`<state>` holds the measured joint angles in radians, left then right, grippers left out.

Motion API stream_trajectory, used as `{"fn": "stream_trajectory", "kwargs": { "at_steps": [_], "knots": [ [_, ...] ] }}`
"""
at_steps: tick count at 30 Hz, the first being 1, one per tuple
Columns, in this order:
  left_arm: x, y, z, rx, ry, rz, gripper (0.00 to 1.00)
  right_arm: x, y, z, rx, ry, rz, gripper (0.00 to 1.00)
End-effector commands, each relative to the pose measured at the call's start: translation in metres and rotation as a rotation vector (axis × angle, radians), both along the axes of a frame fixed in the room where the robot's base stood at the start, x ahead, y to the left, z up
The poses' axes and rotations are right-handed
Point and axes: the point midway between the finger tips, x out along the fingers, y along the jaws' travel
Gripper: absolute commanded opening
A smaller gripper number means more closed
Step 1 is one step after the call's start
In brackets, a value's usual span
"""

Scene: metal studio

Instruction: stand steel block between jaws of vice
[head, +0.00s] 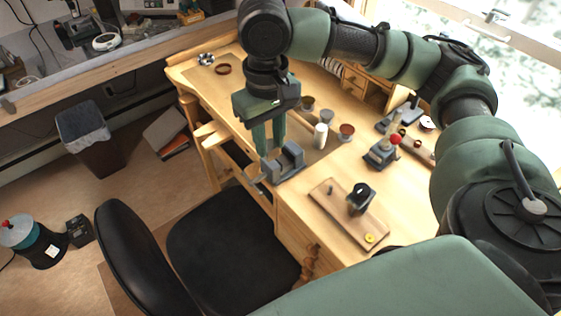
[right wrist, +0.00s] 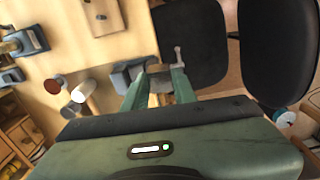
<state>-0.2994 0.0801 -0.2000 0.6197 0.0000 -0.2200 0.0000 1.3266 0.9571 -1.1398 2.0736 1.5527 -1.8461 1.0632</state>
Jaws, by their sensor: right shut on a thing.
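The grey vice (head: 287,163) sits at the front edge of the wooden bench; it also shows in the right wrist view (right wrist: 122,78), with its handle towards the chair. My right gripper (head: 268,150) points down right beside the vice, at its jaws. It is shut on the steel block (right wrist: 158,84), a small greyish shape between the fingers in the right wrist view. The fingers and vice hide most of the block, and I cannot tell whether it touches the jaws. My left gripper is not in view.
A wooden board (head: 345,212) with a black holder lies to the right. A black chair (head: 225,235) stands in front of the bench.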

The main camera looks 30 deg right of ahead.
Motion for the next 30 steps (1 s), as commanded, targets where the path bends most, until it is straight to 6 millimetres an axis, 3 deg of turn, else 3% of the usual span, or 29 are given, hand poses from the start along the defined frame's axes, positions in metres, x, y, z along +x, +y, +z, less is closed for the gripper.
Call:
{"fn": "stream_trajectory", "kwargs": {
  "at_steps": [1, 9, 14, 17, 26, 30],
  "knots": [
    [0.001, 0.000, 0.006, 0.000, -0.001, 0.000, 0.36, 0.008, -0.007, 0.020, 0.000, -0.007, -0.002, 0.00],
    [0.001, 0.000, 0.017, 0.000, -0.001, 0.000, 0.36, 0.030, -0.041, 0.103, 0.008, -0.005, 0.036, 0.00],
    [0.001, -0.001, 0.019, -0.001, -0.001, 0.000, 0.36, 0.032, -0.049, 0.124, 0.011, 0.000, 0.055, 0.00],
    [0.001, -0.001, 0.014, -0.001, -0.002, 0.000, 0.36, 0.032, -0.051, 0.115, 0.011, 0.005, 0.060, 0.00],
    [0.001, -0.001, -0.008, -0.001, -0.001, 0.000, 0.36, 0.031, -0.051, 0.036, 0.012, 0.008, 0.061, 0.00],
    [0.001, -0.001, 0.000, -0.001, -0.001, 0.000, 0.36, 0.031, -0.052, 0.007, 0.008, 0.006, 0.058, 0.00]
  ]
}}
